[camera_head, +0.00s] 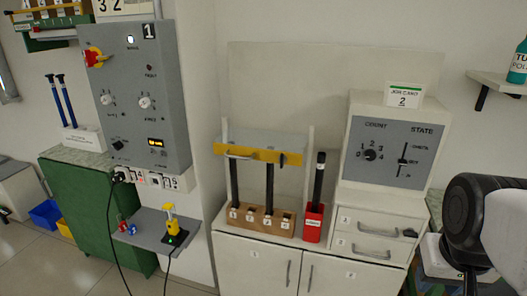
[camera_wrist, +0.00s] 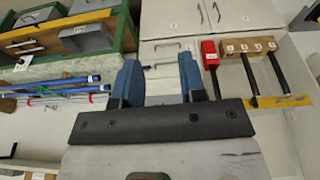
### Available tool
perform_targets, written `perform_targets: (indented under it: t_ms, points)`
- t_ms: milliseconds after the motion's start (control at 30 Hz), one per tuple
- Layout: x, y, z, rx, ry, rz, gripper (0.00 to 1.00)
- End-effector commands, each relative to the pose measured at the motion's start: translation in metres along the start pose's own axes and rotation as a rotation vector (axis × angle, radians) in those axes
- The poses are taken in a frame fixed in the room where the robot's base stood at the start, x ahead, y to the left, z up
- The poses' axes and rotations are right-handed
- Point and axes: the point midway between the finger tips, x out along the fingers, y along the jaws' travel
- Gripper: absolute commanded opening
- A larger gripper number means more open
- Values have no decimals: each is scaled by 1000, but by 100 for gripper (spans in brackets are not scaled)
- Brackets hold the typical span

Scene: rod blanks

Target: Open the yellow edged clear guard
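The clear guard with a yellow edge (camera_head: 258,154) stands in a white frame over the wooden rod block (camera_head: 262,222) in the head view. A small metal handle (camera_head: 241,157) sits on the left part of the yellow edge. The yellow edge is level, across the upper rods. In the wrist view the yellow edge (camera_wrist: 282,101) shows at the right, beyond the rods. My gripper (camera_wrist: 160,80) has its two blue fingers apart with nothing between them. It is well to the side of the guard and touches nothing.
A red holder (camera_head: 313,225) with a black rod (camera_head: 319,177) stands right of the wooden block. A grey state panel (camera_head: 387,152) is further right. A grey control box (camera_head: 140,95) and a shelf with a yellow tool (camera_head: 174,226) are left. Space before the guard looks clear.

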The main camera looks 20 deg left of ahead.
Motion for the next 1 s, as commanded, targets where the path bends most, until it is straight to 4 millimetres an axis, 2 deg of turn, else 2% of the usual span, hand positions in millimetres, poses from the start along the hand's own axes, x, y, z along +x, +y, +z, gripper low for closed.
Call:
perform_targets:
  t_ms: [467,767,1000]
  points:
    - [-19,-42,-114,-279,-11,-8,38]
    - [-21,-83,-187,-464,-16,-13,38]
    - [-17,-124,-242,-613,-19,-17,38]
